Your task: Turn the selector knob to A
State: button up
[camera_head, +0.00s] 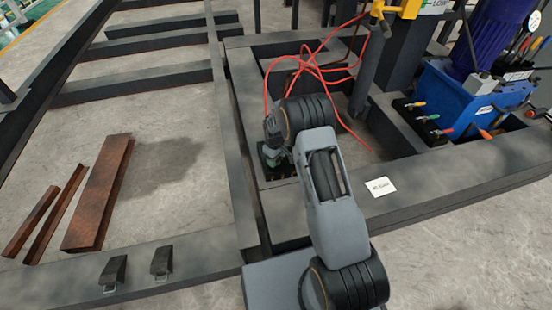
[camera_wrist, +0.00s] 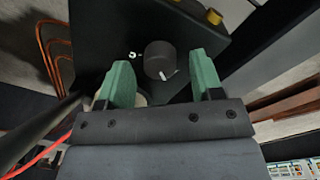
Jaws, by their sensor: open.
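The selector knob (camera_wrist: 160,60) is a round dark knob with a short white pointer mark on its face, toward the lower right. It sits on a dark panel (camera_wrist: 98,18) in the wrist view. A small white marking, not clearly legible, is on the panel left of the knob. My gripper (camera_wrist: 165,80) is open, with its green fingers on either side of and below the knob in the picture; contact cannot be told. In the head view my gripper (camera_head: 272,155) is at the left end of my arm, low inside the dark frame; the knob is hidden there.
Red cables (camera_head: 318,65) hang beside a yellow-topped post (camera_head: 378,12). A blue machine (camera_head: 450,95) with coloured-handled levers stands right. A white label (camera_head: 380,187) lies on the frame. Rusty steel pieces (camera_head: 100,190) lie left on the floor.

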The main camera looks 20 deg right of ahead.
notch_tip(320, 180, up, 13)
jog(key=p, duration=0.4)
jog(key=shift+s+a, duration=0.2)
jog(key=shift+a, duration=0.05)
jog(key=shift+h, duration=0.5)
jog(key=a, duration=0.2)
jog(key=s+a+b, duration=0.1)
jog(key=a, duration=0.1)
jog(key=shift+s+a+f, duration=0.15)
jog(key=shift+s+a, duration=0.05)
jog(key=shift+a, duration=0.05)
jog(key=d+f+m+b, duration=0.1)
jog(key=f+m, duration=0.3)
jog(key=m, duration=0.2)
jog(key=w+d+f+m+t+h+b, duration=0.1)
jog(key=d+f+m+b, duration=0.1)
jog(key=f+m, duration=0.3)
jog(key=d+f+m+t+h+b, duration=0.1)
jog(key=d+f+m+b, duration=0.1)
jog(key=f+m, duration=0.2)
jog(key=shift+w+f+m, duration=0.1)
jog(key=shift+w+m, duration=0.1)
jog(key=shift+m, duration=0.7)
jog(key=shift+w+f+m, duration=0.1)
jog(key=shift+w+m, duration=0.05)
jog(key=shift+m, duration=0.75)
jog(key=shift+c, duration=0.2)
